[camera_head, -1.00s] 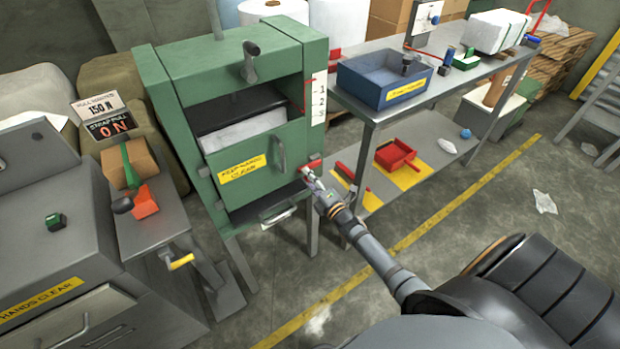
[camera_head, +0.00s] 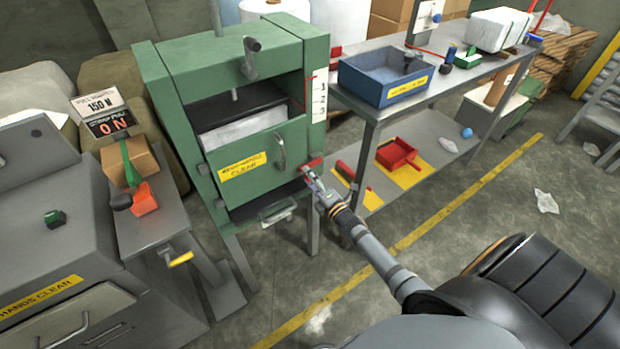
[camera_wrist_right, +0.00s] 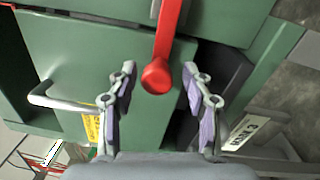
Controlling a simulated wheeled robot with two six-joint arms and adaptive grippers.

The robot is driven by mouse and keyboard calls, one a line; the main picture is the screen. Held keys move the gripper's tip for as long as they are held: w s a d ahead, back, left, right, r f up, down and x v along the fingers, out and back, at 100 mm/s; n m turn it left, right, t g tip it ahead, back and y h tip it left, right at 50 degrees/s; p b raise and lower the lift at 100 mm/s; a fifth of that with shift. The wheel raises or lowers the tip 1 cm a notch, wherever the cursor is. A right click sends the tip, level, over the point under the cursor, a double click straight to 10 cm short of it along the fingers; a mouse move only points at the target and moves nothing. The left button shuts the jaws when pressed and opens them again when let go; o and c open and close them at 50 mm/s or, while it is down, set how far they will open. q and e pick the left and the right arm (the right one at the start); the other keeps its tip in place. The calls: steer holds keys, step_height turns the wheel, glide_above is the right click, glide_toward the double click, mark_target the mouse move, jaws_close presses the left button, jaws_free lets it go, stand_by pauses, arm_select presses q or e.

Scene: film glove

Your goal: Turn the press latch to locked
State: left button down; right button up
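The green press (camera_head: 160,75) stands left of centre in the head view, with its front door (camera_head: 240,160) up against an opening that shows white material inside. The red latch (camera_head: 312,163) is at the door's right edge. In the right wrist view the latch is a red lever (camera_wrist_right: 168,35) ending in a round knob (camera_wrist_right: 157,76). My right gripper (camera_head: 311,176) is at the latch. In the right wrist view my right gripper (camera_wrist_right: 158,78) is open, with one finger on each side of the knob and gaps on both sides. My left gripper is not in view.
The door's bar handle (camera_wrist_right: 60,100) is left of the gripper in the wrist view. A grey bench (camera_head: 440,97) with a blue bin (camera_head: 385,80) stands right of the press. A grey machine (camera_head: 60,245) is at the left. The floor in front is largely clear.

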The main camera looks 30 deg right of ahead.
steer(key=s, duration=1.2)
steer(key=shift+d+f, duration=0.25)
steer(key=shift+d, duration=0.2)
steer(key=s+d+f+m+g+h+p, duration=0.15)
steer(key=s+f+m+g, duration=0.35)
steer(key=f, duration=0.6)
steer(key=s+d+f+m+g+h+p, duration=0.1)
steer(key=s+f+m+g+p, duration=0.25)
steer(key=s+f+m, duration=0.55)
steer(key=s+a+f+m+g+p, duration=0.1)
steer(key=s+a+f+m+g, duration=0.1)
steer(key=s, duration=0.5)
steer(key=s+a+f+m+g, duration=0.2)
steer(key=s+f+g, duration=0.2)
steer(key=s+f, duration=0.3)
steer(key=s+a+f+m+g+p, duration=0.1)
steer(key=s+a+f+m+g, duration=0.1)
steer(key=s, duration=0.6)
step_height(320, 180, down, 2)
steer(key=shift+s+f+m+g+p, duration=0.15)
steer(key=shift+s+m+g+p, duration=0.1)
steer(key=shift+m+g+p, duration=0.15)
